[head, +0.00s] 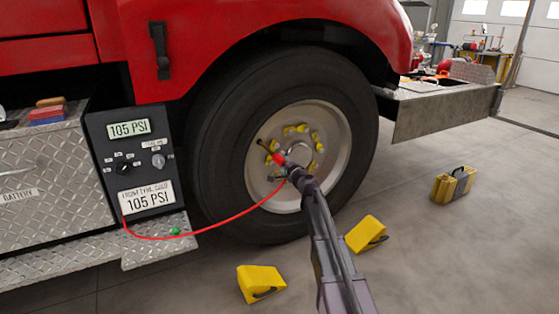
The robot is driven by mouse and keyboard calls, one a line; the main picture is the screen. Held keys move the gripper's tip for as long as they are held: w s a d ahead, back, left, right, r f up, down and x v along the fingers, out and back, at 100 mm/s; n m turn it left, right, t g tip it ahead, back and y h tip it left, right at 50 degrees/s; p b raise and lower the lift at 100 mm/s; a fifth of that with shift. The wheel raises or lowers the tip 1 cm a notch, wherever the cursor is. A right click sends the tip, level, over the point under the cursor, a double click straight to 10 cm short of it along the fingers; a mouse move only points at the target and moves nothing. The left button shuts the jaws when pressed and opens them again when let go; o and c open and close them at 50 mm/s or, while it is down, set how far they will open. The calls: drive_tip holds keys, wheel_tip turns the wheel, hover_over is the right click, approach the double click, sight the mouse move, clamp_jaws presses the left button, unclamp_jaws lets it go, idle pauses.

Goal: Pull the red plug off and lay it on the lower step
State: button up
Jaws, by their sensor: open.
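A red plug-like piece (278,159) shows in front of the wheel hub, right at the end of my arm. A thin red hose (225,222) runs from the gauge box to the wheel and ends behind or beside my gripper (286,171). My gripper is open at the hub of the wheel (338,133). I cannot tell whether its fingers touch the red piece, as the arm hides part of it. The lower step (150,252) is a diamond-plate ledge at the lower left, below the gauge box.
The gauge box (137,160) reads 105 PSI and stands above the step. A small green cap (175,231) lies on the step. Yellow chocks (258,282) (366,234) lie on the floor near my arm. A yellow case (453,185) stands right.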

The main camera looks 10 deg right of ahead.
drive_tip(key=v, duration=0.4)
drive_tip(key=shift+s+a, duration=0.15)
drive_tip(key=shift+a, duration=0.2)
drive_tip(key=s+a+f+n+g+p, duration=0.1)
drive_tip(key=s+a+f+n+g, duration=0.1)
drive_tip(key=s, duration=0.5)
drive_tip(key=s+a+f+n+g+p, duration=0.2)
drive_tip(key=s+a+f+n+g, duration=0.1)
drive_tip(key=s+n+g, duration=0.3)
drive_tip(key=s+a+f+n+g+p, duration=0.2)
drive_tip(key=s+a+f+n+g, duration=0.1)
drive_tip(key=s, duration=0.7)
drive_tip(key=shift+f+n+g, duration=0.6)
drive_tip(key=shift+f+n, duration=0.15)
drive_tip(key=shift+n, duration=0.05)
drive_tip(key=shift+s, duration=0.1)
